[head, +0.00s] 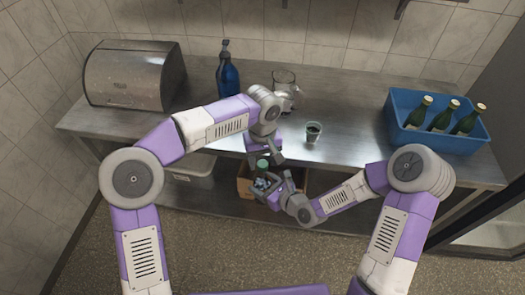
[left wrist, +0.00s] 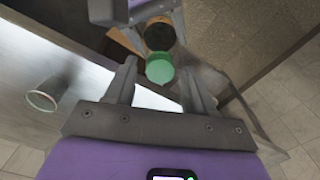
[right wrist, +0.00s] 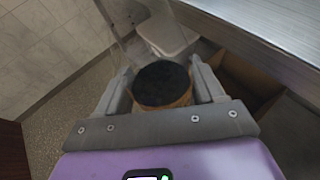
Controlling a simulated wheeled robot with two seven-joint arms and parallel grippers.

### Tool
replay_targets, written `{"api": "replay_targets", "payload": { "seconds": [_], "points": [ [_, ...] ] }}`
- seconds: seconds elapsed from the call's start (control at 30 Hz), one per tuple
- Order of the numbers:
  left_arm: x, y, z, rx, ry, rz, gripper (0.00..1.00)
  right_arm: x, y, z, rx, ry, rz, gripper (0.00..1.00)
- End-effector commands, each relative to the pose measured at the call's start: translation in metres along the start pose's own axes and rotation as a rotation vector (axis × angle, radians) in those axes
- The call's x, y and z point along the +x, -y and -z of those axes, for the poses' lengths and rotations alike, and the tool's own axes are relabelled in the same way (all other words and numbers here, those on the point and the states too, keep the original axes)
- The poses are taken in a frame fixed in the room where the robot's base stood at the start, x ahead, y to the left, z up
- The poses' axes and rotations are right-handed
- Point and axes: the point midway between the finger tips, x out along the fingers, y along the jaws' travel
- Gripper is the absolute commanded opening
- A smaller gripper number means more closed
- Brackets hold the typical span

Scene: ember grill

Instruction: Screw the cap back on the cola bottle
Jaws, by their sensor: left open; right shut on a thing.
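The cola bottle is clear, with dark cola and a tan band low in it. My right gripper (head: 272,188) is shut on its body; the bottle (right wrist: 162,84) shows between the fingers in the right wrist view. The green cap (head: 262,163) is above the bottle in the head view. My left gripper (head: 264,152) is open just above the cap. In the left wrist view, the cap (left wrist: 160,68) lies between the open fingers with a gap on both sides. It lines up with the bottle's mouth; I cannot tell how tightly it sits.
A steel counter (head: 340,140) is behind the grippers. On it are a bread box (head: 135,78), a blue bottle (head: 228,80), a glass pitcher (head: 284,82), a small cup (head: 313,132) and a blue crate (head: 410,138) with green bottles. A cardboard box (head: 243,182) is on the lower shelf.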

Motion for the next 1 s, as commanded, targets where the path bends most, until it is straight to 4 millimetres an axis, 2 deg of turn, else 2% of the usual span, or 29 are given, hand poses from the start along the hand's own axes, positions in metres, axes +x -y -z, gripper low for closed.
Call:
{"api": "replay_targets", "payload": {
  "seconds": [0.37, 0.7, 0.87, 1.0],
  "points": [
    [0.0047, 0.0001, -0.0001, -0.001, 0.001, 0.000, 0.52, 0.0001, 0.0000, -0.0009, -0.001, 0.002, 0.000, 0.00],
    [0.0044, 0.0001, -0.0001, 0.000, 0.000, 0.000, 0.00, 0.0001, 0.0000, -0.0009, -0.001, 0.002, 0.000, 0.00],
    [0.0043, 0.0000, -0.0001, 0.028, 0.000, 0.000, 0.00, 0.0001, 0.0000, -0.0009, -0.001, 0.002, 0.000, 0.00],
    [0.0040, 0.0001, 0.0001, 0.193, -0.002, 0.000, 0.00, 0.0001, 0.0000, -0.0009, -0.001, 0.002, 0.000, 0.00]
  ]
}}
